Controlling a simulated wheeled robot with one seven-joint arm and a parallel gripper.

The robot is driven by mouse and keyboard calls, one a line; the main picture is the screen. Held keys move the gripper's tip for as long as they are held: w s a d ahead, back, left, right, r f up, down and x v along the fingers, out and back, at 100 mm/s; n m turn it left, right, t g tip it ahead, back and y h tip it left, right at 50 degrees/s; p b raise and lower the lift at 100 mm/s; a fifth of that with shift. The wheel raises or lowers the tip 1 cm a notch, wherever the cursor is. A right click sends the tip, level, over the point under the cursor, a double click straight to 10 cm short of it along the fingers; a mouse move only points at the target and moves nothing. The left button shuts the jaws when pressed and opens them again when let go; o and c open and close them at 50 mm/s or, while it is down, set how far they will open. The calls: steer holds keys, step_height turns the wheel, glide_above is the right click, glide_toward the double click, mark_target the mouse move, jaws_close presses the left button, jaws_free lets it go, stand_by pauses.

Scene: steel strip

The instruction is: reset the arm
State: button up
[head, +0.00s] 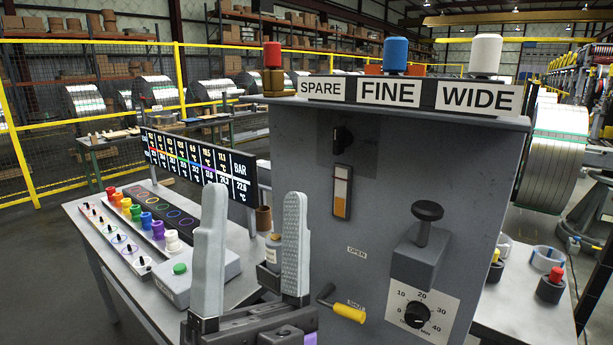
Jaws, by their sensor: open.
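My gripper (252,255) is at the lower middle of the head view. Its two pale grey fingers point up and stand wide apart, with nothing held between them. The fingers are in front of the grey cabinet's left edge and hide part of the table behind. A small purple part shows low at the gripper's right side; I cannot tell what it is. The rest of my arm is below the picture.
The grey cabinet (370,245) fills the right middle, with a yellow-handled lever (348,313), a black knob (427,211) and a dial (416,314). A table (100,243) at left holds coloured pegs, a green button (180,268) and a display (200,163). A yellow fence stands behind.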

steer(key=s+d+f+n+g+y, duration=0.25)
steer(key=d+f+n+y, duration=0.2)
steer(key=f, duration=0.35)
steer(key=s+d+f+n+g+y, duration=0.2)
steer(key=d+f+n+g+y, duration=0.15)
steer(key=f+n, duration=0.35)
steer(key=s+d+f+n+g+y, duration=0.2)
steer(key=d+f+n+g+y, duration=0.15)
steer(key=f, duration=0.55)
steer(key=s+d+f+m+g+h, duration=0.2)
steer(key=s+d+f+h, duration=0.3)
steer(key=s, duration=0.5)
steer(key=s+d+f+m+g+h, duration=0.2)
steer(key=s+d+f+g+h, duration=0.2)
steer(key=s+d+f, duration=0.3)
steer(key=s+f+h, duration=0.1)
steer(key=s+f, duration=0.1)
steer(key=s, duration=0.1)
steer(key=shift+d+m, duration=0.35)
steer(key=shift+m, duration=0.05)
